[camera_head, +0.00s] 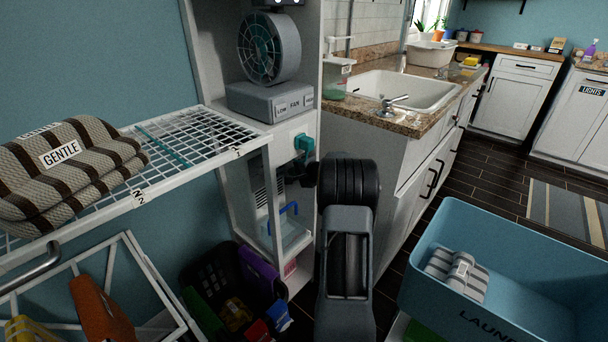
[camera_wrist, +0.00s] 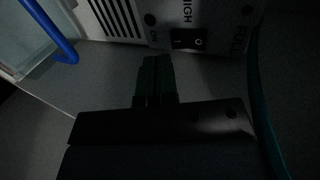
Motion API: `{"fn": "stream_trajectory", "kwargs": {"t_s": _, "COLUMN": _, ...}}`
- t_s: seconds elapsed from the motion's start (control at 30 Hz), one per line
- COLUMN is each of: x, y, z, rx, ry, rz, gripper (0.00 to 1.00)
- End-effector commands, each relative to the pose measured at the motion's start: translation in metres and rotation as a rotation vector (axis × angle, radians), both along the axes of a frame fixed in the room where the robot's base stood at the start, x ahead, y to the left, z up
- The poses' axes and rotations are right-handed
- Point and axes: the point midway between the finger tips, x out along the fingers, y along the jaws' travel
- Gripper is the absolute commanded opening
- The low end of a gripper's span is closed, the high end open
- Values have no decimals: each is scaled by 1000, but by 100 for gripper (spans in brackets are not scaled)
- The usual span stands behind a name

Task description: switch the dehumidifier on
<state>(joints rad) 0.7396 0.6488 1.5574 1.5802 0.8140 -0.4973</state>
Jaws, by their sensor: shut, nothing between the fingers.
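The dehumidifier (camera_head: 262,201) is a white unit with vent slots, low in the white cabinet; my arm partly hides it in the head view. In the wrist view its front panel (camera_wrist: 125,20) shows vents and the words HIGH and FULL. A black rocker switch (camera_wrist: 188,40) marked I and O sits on the panel; which side is pressed I cannot tell. My gripper (camera_wrist: 153,62) is shut and empty, its dark fingertips just below and left of the switch in the wrist view. Contact is not clear. In the head view my gripper (camera_head: 297,171) reaches left into the cabinet.
A fan (camera_head: 268,47) on a grey base stands above. A teal fitting (camera_head: 304,143) is near my gripper; a teal cord (camera_wrist: 265,100) runs at the wrist view's right. A clear tank with a blue handle (camera_wrist: 57,38) is left. A wire shelf (camera_head: 195,140) and blue laundry bin (camera_head: 540,305) flank my arm.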

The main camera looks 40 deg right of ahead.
Motion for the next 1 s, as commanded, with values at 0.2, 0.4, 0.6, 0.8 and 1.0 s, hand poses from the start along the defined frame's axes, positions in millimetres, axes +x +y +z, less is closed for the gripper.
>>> {"fn": "stream_trajectory", "kwargs": {"t_s": 0.2, "x": 29, "y": 6, "z": -7, "rx": -2, "ry": 0, "rz": 1, "gripper": 0}}
{"fn": "stream_trajectory", "kwargs": {"t_s": 0.4, "x": 43, "y": 8, "z": -8, "rx": -1, "ry": 1, "rz": 0, "gripper": 0}}
{"fn": "stream_trajectory", "kwargs": {"t_s": 0.6, "x": 46, "y": 9, "z": -8, "rx": -1, "ry": 1, "rz": -1, "gripper": 0}}
{"fn": "stream_trajectory", "kwargs": {"t_s": 0.8, "x": 46, "y": 9, "z": -8, "rx": -1, "ry": 1, "rz": -1, "gripper": 0}}
{"fn": "stream_trajectory", "kwargs": {"t_s": 1.0, "x": 45, "y": 6, "z": -11, "rx": 0, "ry": -7, "rz": -5, "gripper": 0}}
